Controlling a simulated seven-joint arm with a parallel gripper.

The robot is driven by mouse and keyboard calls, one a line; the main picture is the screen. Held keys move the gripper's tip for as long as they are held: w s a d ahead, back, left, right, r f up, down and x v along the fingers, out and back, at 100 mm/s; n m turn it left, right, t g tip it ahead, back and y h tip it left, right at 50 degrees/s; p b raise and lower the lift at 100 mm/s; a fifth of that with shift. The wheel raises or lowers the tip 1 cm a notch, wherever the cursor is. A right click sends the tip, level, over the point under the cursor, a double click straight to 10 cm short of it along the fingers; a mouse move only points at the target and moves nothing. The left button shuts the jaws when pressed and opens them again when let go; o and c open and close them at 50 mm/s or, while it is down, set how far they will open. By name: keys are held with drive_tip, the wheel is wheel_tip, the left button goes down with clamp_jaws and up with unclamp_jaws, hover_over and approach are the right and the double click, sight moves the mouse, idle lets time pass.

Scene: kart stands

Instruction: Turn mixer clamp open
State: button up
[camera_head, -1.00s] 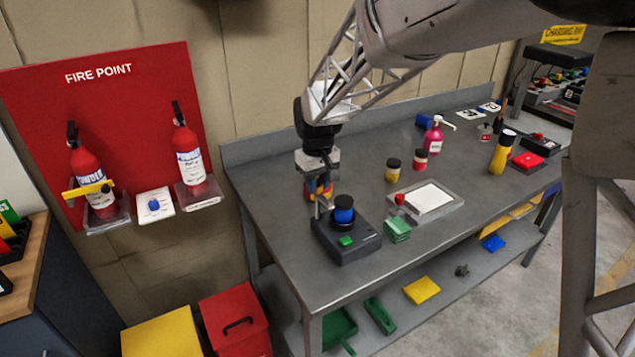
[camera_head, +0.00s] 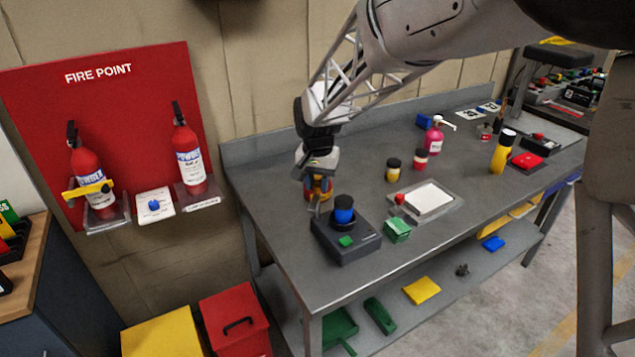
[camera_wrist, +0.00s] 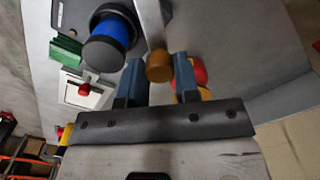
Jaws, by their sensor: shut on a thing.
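The mixer (camera_head: 348,244) is a dark box with a green button at the table's near left. A blue cup with a black lid (camera_head: 344,209) stands upright in it. The clamp is a pale grey bar (camera_wrist: 149,22) beside the cup, ending in a brown-orange knob (camera_wrist: 159,67) in the wrist view. My gripper (camera_head: 314,205) is just left of the cup in the head view. In the wrist view its blue fingers (camera_wrist: 160,72) are on either side of the knob, shut on it. The clamp is mostly hidden by my gripper in the head view.
Red and orange jars (camera_wrist: 190,80) are close behind the right finger. A green block (camera_head: 397,229) and a tray with a white pad (camera_head: 430,198) lie right of the mixer. More jars (camera_head: 393,168) stand farther back. The table's front left edge is close to the mixer.

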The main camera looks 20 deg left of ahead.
idle(0.3)
drive_tip(key=o, duration=0.9)
drive_tip(key=shift+o, duration=0.2)
drive_tip(key=shift+r, duration=0.15)
drive_tip(key=shift+r, duration=3.8)
